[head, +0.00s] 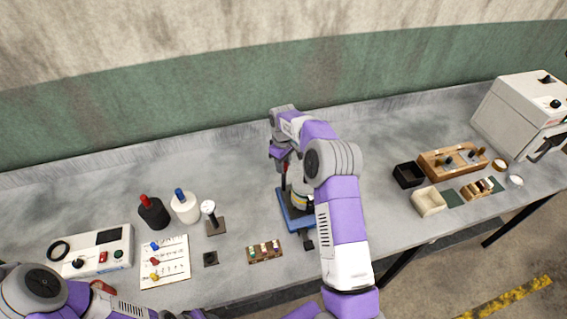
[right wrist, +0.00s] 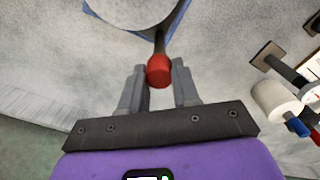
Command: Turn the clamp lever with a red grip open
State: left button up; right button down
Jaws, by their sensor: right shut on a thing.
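The clamp's lever ends in a red grip (right wrist: 159,71). In the right wrist view the grip sits between the two fingers of my right gripper (right wrist: 159,82), which is shut on it. The dark lever rod runs from the grip towards a round, pale body (right wrist: 150,10) over a blue base. In the head view the blue base (head: 288,212) stands mid-table, and my right arm hides much of the device and the red grip. My left arm enters at the lower left; its gripper is not in view.
Left of the device stand a white bottle with a blue top (head: 185,207), a black bottle with a red top (head: 153,213) and a white control box (head: 92,252). Wooden trays (head: 452,160) and a white machine (head: 520,112) are at the right.

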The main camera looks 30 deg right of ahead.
jog(key=shift+r+n, duration=0.1)
jog(key=shift+n, duration=0.9)
jog(key=c, duration=0.8)
grip_release()
notch_tip(320, 180, up, 8)
jog(key=shift+f, duration=0.25)
